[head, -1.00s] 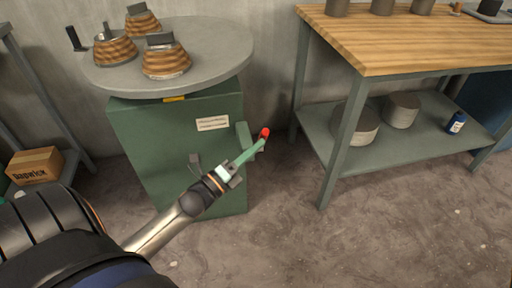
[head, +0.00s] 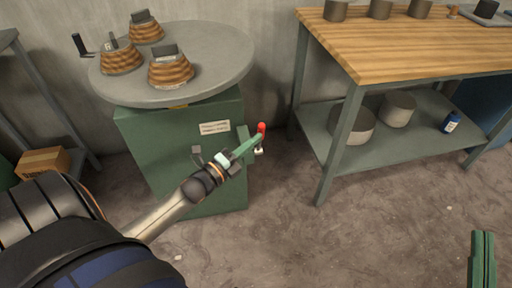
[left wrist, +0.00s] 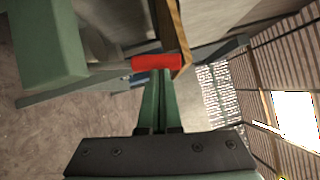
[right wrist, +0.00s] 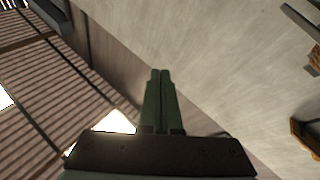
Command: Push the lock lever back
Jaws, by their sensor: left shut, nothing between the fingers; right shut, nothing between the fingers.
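The lock lever has a red grip (head: 261,128) and stands at the right side of the green machine cabinet (head: 175,160). My left gripper (head: 253,142) is shut and empty, with its green fingers at the lever just below and left of the red grip. In the left wrist view the red grip (left wrist: 156,62) lies across the tips of the shut fingers (left wrist: 159,78); whether they touch cannot be told. My right gripper (head: 482,240) is shut and empty at the lower right, far from the lever. It also shows shut in the right wrist view (right wrist: 161,76).
The floor between is clear.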

